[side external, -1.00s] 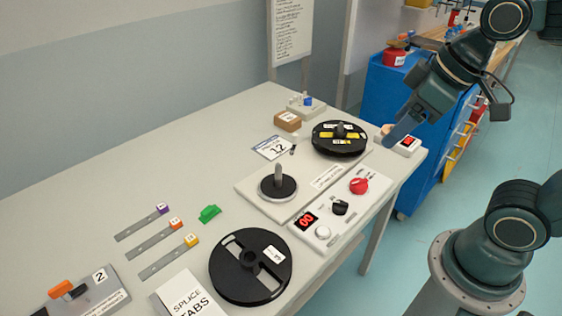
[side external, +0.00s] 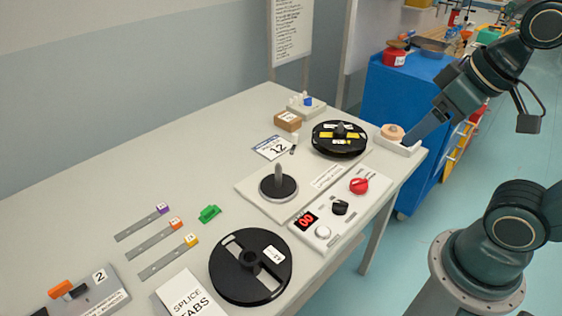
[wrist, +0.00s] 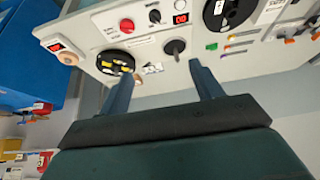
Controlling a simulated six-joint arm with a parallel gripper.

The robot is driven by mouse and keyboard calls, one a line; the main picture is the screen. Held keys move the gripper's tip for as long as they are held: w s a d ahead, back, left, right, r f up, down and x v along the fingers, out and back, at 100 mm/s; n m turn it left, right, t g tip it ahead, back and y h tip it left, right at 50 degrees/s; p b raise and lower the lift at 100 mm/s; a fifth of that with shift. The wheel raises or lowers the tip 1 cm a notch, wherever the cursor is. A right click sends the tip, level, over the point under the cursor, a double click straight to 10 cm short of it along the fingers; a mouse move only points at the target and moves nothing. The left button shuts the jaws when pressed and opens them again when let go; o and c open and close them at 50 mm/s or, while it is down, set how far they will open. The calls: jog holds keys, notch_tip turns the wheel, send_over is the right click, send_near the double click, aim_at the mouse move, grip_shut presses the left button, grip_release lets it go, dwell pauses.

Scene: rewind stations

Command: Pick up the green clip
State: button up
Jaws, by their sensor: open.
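The green clip (side external: 209,213) lies on the light table, between the coloured-end strips and the plate with the spindle. It also shows small in the wrist view (wrist: 212,46), near the right side. My gripper (side external: 408,145) is above the right end of the table, close to the white box with the tan round top, far to the right of the clip. In the wrist view its two fingers (wrist: 158,85) are spread apart with nothing between them.
A black reel (side external: 250,266) lies near the table's front edge. Another reel (side external: 340,138) sits on the spindle at right. A control panel (side external: 340,208) with knobs, a spindle plate (side external: 250,199) and a small cardboard box (side external: 288,121) also stand here. The table's back left is clear.

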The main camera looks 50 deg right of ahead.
dwell(0.4)
jog(key=c, duration=0.5)
